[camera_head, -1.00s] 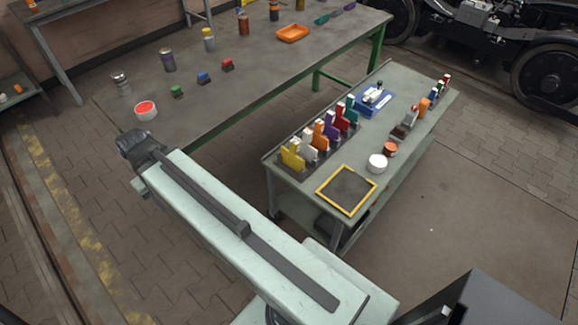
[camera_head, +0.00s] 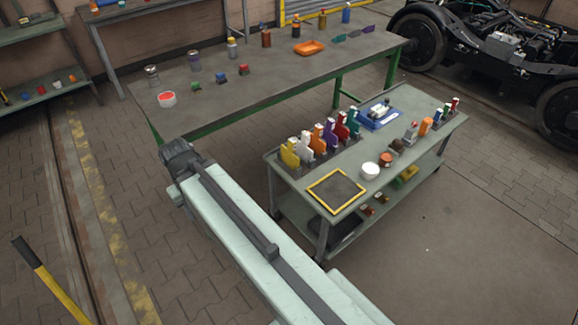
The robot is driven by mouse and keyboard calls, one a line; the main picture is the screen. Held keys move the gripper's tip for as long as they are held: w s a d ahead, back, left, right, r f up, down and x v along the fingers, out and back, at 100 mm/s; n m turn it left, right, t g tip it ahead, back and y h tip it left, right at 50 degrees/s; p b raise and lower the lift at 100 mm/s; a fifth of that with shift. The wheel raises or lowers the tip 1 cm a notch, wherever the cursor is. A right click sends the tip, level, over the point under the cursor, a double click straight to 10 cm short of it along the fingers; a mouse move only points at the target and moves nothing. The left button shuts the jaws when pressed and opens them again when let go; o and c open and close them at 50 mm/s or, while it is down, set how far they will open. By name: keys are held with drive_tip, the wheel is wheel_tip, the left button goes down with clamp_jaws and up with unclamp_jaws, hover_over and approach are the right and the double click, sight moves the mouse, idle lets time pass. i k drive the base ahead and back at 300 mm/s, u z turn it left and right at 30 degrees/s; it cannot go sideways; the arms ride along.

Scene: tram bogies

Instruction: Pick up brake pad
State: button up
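My arm reaches from the lower right, and my dark gripper (camera_head: 180,158) is at its far end, above the floor left of the grey cart (camera_head: 330,218). Its fingers are not clear enough to show whether they are open. I cannot tell for certain which thing is the brake pad. A rack on the cart holds several upright coloured pieces, among them a yellow piece (camera_head: 289,154) and a purple piece (camera_head: 330,133). A small dark block (camera_head: 396,146) lies on the cart's right half. My gripper is apart from all of these.
A yellow-framed dark pad (camera_head: 336,191), a white round tub (camera_head: 370,171) and a blue tray (camera_head: 379,120) are on the cart. The long green-legged table (camera_head: 270,83) behind carries cans, small blocks and an orange tray (camera_head: 309,48). A bogie (camera_head: 490,55) stands at upper right. Floor right of the cart is clear.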

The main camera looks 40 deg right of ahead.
sight(289, 157)
drive_tip(key=z, duration=0.15)
drive_tip(key=i, duration=1.4)
drive_tip(key=u, duration=0.05)
